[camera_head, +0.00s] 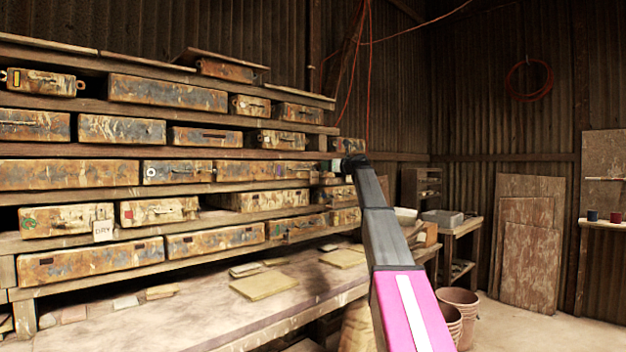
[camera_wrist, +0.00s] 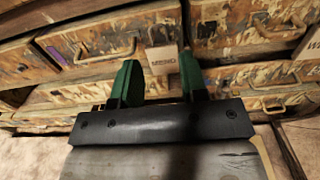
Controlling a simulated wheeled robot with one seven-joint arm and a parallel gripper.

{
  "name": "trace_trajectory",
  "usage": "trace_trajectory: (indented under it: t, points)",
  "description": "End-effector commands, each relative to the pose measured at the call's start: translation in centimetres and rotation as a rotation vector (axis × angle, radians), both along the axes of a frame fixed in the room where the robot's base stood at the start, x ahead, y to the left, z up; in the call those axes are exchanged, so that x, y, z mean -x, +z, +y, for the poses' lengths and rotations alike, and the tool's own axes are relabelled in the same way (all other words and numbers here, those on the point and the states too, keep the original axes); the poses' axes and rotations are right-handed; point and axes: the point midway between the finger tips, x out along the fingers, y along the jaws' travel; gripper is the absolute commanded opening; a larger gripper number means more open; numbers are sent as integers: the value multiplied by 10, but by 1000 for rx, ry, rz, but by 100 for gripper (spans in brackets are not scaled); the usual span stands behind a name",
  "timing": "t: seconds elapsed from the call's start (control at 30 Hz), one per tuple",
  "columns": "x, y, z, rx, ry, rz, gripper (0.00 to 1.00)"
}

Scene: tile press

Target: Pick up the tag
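In the wrist view a small pale tag (camera_wrist: 162,60) with dark lettering, too blurred to read surely, hangs at a drawer front. My gripper (camera_wrist: 160,80) has two green fingers spread apart, with the tag showing in the gap between them. The right finger looks close to the tag's right edge; I cannot tell whether it touches. In the head view my arm reaches to the drawer rack, and this tag and the fingers cannot be made out there. Another tag (camera_head: 103,231), reading DRY, hangs on a lower left drawer.
Weathered drawers stand in rows on a wooden rack (camera_head: 160,193). A drawer handle (camera_wrist: 273,105) lies right of the fingers. Part of another lettered tag (camera_wrist: 312,45) shows at the right edge. A bench (camera_head: 150,325) with flat tiles (camera_head: 264,284) runs below. Buckets (camera_head: 460,305) stand at right.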

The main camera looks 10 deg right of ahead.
Motion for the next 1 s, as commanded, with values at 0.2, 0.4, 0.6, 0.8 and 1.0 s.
trace_trajectory:
  t: [0.2, 0.4, 0.6, 0.8, 1.0]
  points:
    - [-19, 0, 14, 1, 1, 1, 40]
    - [-32, -2, 25, -1, 1, 1, 40]
    - [-55, -3, 43, 1, 2, 1, 40]
    - [-58, -3, 47, 0, 0, 0, 40]
    - [-58, -3, 47, 0, 0, 0, 7]
